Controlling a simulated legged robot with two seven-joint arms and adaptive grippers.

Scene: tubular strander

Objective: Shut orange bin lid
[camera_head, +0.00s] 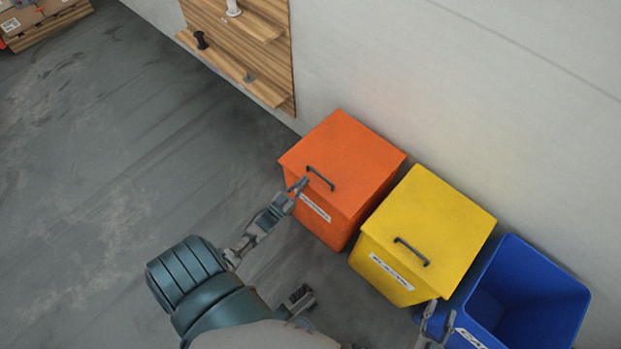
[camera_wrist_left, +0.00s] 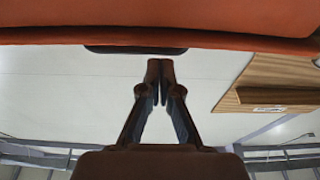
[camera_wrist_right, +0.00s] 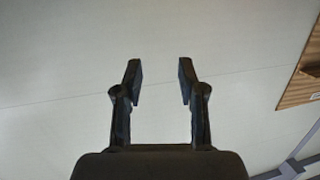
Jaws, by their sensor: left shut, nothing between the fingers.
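The orange bin (camera_head: 340,232) stands against the wall, and its lid (camera_head: 345,150) lies down over the top, with no gap that I can make out. The lid has a dark handle (camera_head: 320,178) near its front edge. My left gripper (camera_head: 301,184) is shut and empty, at the left end of the handle; I cannot tell if it touches. In the left wrist view, the orange lid (camera_wrist_left: 160,18) fills the top, with the dark handle (camera_wrist_left: 135,49) beyond the shut fingertips (camera_wrist_left: 160,66). My right gripper (camera_wrist_right: 158,72) is open and empty; it shows low in the head view (camera_head: 437,318).
A yellow bin (camera_head: 430,220) with its lid down stands right of the orange one. An open blue bin (camera_head: 540,290) stands beyond it, close to my right gripper. A wooden wall shelf (camera_head: 240,50) is at upper left. The floor (camera_head: 110,180) at left is clear.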

